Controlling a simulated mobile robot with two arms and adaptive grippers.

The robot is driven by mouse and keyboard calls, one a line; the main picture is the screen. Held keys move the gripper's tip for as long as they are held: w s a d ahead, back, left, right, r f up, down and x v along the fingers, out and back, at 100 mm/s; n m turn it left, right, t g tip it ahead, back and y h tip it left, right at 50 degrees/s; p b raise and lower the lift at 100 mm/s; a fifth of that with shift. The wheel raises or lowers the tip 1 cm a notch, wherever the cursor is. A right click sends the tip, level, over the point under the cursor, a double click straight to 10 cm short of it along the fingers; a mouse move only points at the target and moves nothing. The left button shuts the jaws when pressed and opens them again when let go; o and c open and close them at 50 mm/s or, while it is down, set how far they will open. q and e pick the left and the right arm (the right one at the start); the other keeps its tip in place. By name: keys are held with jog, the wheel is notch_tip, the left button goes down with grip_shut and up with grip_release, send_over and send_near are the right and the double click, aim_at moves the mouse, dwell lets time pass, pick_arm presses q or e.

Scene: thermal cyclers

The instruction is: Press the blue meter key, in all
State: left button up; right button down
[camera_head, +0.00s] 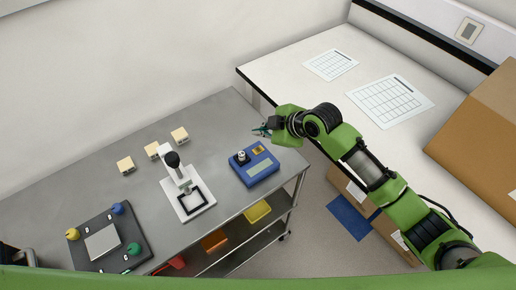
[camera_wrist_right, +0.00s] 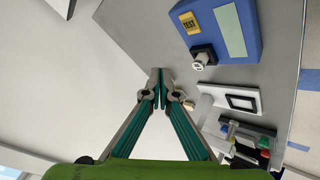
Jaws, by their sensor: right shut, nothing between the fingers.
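The blue meter (camera_head: 262,173) is a blue box near the right end of the grey metal bench. Its top has a pale panel (camera_wrist_right: 229,30), a yellow patch marked TEST (camera_wrist_right: 190,22) and a black square mount carrying a round, white-topped part (camera_wrist_right: 198,65). My right gripper (camera_head: 259,132) is shut and empty, behind the meter near the bench's back right edge and apart from it. In the right wrist view its green-padded fingers (camera_wrist_right: 160,77) meet at the tips, with the meter up and to the right. My left gripper is not clearly seen.
A white stand with a black knob (camera_head: 188,190) is left of the meter. Several cream blocks (camera_head: 125,165) lie behind it. A dark tray with coloured knobs (camera_head: 130,236) is at front left. A white table (camera_head: 300,92) with paper sheets and a cardboard box (camera_head: 485,125) is right.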

jog(key=shift+w+r+n, duration=0.3)
jog(key=shift+w+r, duration=0.25)
jog(key=shift+f, duration=0.1)
jog(key=b, duration=0.7)
send_over(260, 151)
notch_tip(260, 151, down, 8)
jog(key=shift+r, duration=0.25)
jog(key=shift+f, duration=0.55)
jog(key=shift+f+b, duration=0.15)
jog(key=shift+b, duration=0.15)
jog(key=shift+f, duration=0.3)
